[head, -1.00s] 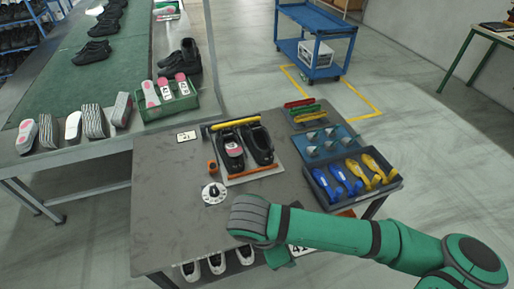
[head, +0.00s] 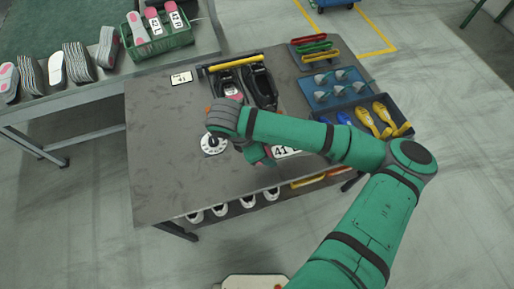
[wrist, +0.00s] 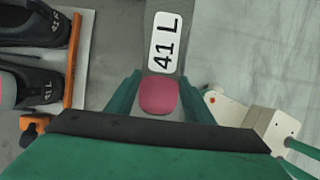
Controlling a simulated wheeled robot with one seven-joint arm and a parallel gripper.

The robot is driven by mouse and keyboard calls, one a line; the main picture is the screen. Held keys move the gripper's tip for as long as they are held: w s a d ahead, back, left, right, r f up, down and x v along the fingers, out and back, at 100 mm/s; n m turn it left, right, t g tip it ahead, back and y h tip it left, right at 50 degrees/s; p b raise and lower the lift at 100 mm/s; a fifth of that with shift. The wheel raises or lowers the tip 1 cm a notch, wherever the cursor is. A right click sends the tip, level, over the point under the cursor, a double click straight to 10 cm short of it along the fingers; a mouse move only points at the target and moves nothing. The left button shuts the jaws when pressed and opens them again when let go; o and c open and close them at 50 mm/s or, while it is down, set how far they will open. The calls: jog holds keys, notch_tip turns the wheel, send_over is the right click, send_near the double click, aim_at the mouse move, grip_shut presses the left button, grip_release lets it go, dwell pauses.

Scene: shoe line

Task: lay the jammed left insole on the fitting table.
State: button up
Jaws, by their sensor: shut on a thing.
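My gripper (wrist: 160,98) is shut on an insole marked 41 L (wrist: 172,14), which has a pink heel pad between the fingers. In the head view the held insole's white label (head: 286,152) shows beside the gripper (head: 262,158), over the right front part of the grey fitting table (head: 165,150). I cannot tell whether the insole touches the table. The black left shoe (wrist: 22,92), marked 41 L, has something pink inside. It stands with the right shoe (head: 262,88) on a board at the back; my arm partly hides them in the head view.
Blue tray (head: 335,90), a dark bin with yellow and blue forms (head: 398,126) and coloured handles (head: 315,42) fill the right side. A green crate (head: 158,38) stands on the bench.

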jog(key=w+a+f, duration=0.1)
jog(key=f, duration=0.1)
jog(key=w+a+f, duration=0.1)
jog(key=w+f, duration=0.1)
jog(key=w+a+f, duration=0.1)
jog(key=f, duration=0.1)
jog(key=shift+w, duration=0.2)
jog(key=shift+d+f, duration=0.1)
jog(key=shift+f, duration=1.45)
jog(key=shift+f, duration=0.6)
jog(key=o, duration=1)
jog(key=shift+s+f, duration=0.15)
